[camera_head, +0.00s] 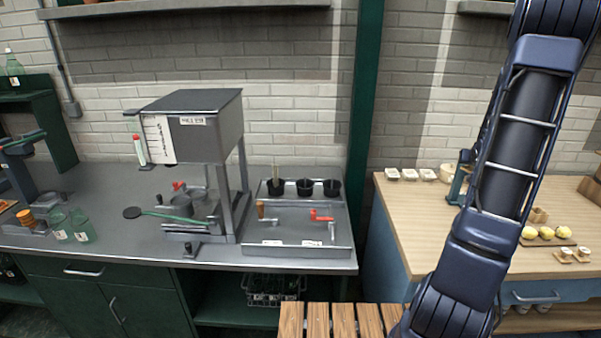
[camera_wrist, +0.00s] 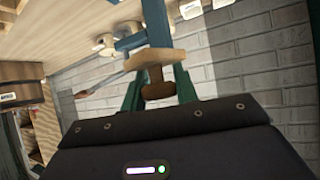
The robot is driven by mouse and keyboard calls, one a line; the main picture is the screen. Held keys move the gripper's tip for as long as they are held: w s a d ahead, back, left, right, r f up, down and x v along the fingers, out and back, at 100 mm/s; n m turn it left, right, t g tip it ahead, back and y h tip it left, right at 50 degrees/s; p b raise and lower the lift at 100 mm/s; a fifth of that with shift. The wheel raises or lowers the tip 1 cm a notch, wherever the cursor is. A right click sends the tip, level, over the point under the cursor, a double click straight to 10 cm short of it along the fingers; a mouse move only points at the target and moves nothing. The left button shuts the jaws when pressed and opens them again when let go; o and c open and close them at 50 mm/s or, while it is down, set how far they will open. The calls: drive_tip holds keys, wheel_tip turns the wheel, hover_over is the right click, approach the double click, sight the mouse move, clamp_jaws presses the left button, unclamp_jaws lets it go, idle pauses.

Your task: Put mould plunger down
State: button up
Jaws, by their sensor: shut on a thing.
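In the wrist view, the mould plunger (camera_wrist: 152,57) is a pale wooden piece with a round flange and a darker knob. My gripper (camera_wrist: 158,88) has its two green fingers shut around its knob end. The plunger is at a blue-green stand (camera_wrist: 157,30), overlapping it in the picture; whether it touches the stand cannot be told. In the head view, part of the blue-green stand (camera_head: 456,187) shows on the wooden table (camera_head: 410,218), beside my arm. My arm hides the gripper there.
Small white tubs (camera_head: 409,174) stand in a row at the table's back left. Yellow rounds on a board (camera_head: 546,242) lie to the right of my arm. A slatted wooden surface (camera_head: 330,320) is in front. A grey bench with a hopper machine (camera_head: 212,140) stands left.

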drive_tip(key=w+a+f+n+y, duration=0.2)
drive_tip(key=w+a+f, duration=0.15)
drive_tip(key=a, duration=0.65)
drive_tip(key=w+a+f+n+y, duration=0.25)
drive_tip(key=w+a, duration=0.25)
drive_tip(key=a, duration=0.6)
drive_tip(key=w+a+f+n+y, duration=0.2)
drive_tip(key=w+a+f, duration=0.2)
drive_tip(key=a, duration=0.6)
drive_tip(key=w+a+r+n+g+y, duration=0.2)
drive_tip(key=w+a+r+n+y, duration=0.15)
drive_tip(key=a, duration=0.85)
drive_tip(key=w+a+r+n+g+y, duration=0.1)
drive_tip(key=w+a+r+n+y, duration=0.25)
drive_tip(key=a, duration=0.85)
wheel_tip(320, 180, up, 5)
drive_tip(key=n+g+y, duration=0.1)
drive_tip(key=n+g, duration=0.7)
hover_over(251, 184)
wheel_tip(251, 184, down, 20)
drive_tip(key=shift+w+r, duration=0.1)
drive_tip(key=shift+r, duration=0.05)
drive_tip(key=o, duration=0.7)
drive_tip(key=shift+c, duration=0.2)
drive_tip(key=o, duration=0.3)
